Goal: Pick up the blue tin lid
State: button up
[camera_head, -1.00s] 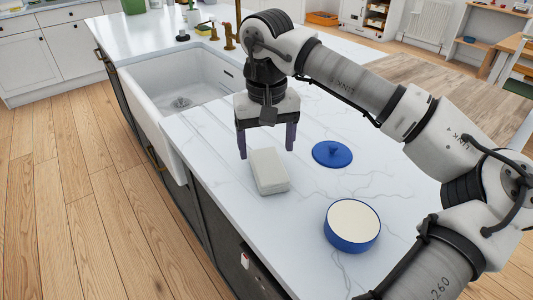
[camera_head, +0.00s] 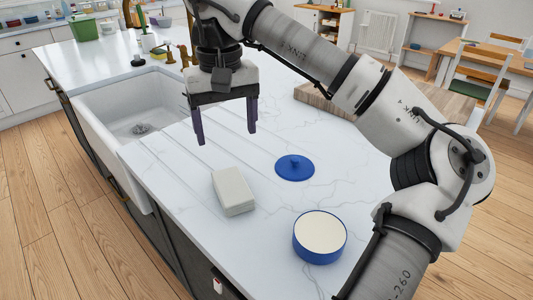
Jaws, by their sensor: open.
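The blue tin lid (camera_head: 295,168) lies flat on the white marble counter, a round disc with a small knob on top. My gripper (camera_head: 227,138) is open and empty, pointing down above the counter to the left of the lid and apart from it. A round tin (camera_head: 320,237) with a blue side and a cream top stands nearer the front, below the lid in the picture.
A pale rectangular block (camera_head: 233,191) lies on the counter (camera_head: 180,200) below my gripper in the picture. A white sink (camera_head: 135,115) is at the left, with brass taps behind it. A wooden board (camera_head: 335,100) lies behind my arm. The counter around the lid is clear.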

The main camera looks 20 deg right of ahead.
aim_at(291, 168)
jog(key=z, duration=0.85)
